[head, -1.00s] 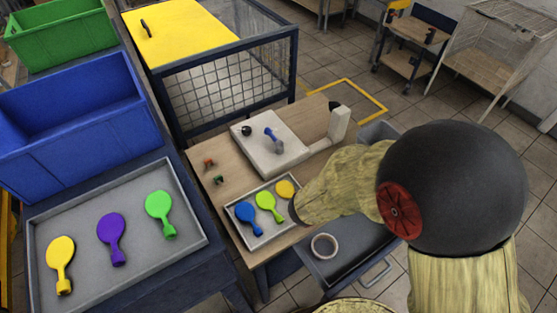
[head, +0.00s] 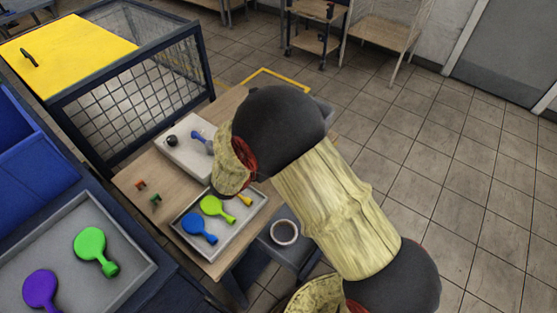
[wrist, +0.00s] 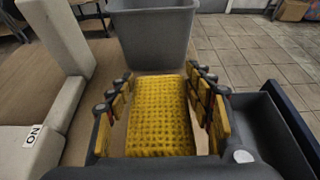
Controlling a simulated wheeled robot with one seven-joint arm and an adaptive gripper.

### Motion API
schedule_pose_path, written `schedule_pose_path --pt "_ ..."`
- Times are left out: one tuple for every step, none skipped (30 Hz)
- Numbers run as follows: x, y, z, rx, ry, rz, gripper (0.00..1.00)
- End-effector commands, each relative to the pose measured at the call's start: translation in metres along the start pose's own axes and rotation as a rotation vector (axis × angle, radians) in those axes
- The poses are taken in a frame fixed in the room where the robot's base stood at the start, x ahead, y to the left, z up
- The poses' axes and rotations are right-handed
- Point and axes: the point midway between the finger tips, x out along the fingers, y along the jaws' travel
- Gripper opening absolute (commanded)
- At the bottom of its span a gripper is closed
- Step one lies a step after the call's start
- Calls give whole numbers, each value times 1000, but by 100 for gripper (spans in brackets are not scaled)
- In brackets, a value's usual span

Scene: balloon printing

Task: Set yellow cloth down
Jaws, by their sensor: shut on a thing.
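The yellow cloth (wrist: 160,115) is a textured, dimpled yellow block between the fingers of my gripper (wrist: 160,90) in the wrist view. My gripper is shut on it. The wooden tabletop (wrist: 87,128) shows under and beside it; I cannot tell whether the cloth touches the wood. In the head view my arm hides the gripper and the cloth.
A grey bin (wrist: 155,35) stands just beyond the cloth. A white press (wrist: 50,75) is at left and a dark grey tray (wrist: 262,130) at right. In the head view, a balloon tray (head: 237,230) and a tape roll (head: 285,232) lie nearer.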

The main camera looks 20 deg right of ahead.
Motion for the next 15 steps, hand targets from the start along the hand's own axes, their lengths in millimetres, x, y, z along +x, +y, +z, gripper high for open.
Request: schedule_pose_path --pt "3 4 -6 0 0 0 31" --pt "4 6 -7 0 0 -1 31" --pt "6 8 -9 0 0 0 31" --pt "6 9 -9 1 0 0 31" --pt "6 10 -10 1 0 0 31" --pt "7 11 -11 1 0 0 31" --pt "8 12 -12 1 0 0 31" --pt "9 13 -14 0 0 0 31" --pt "11 16 -18 0 0 -1 31" --pt "13 15 -22 -2 0 -1 31" --pt "15 14 -27 -2 0 -1 31" --pt "17 14 -33 -2 0 -1 31" --pt "19 14 -37 -1 0 -1 31" --pt "20 15 -40 0 0 -1 31" --pt "21 15 -43 0 0 -1 31"
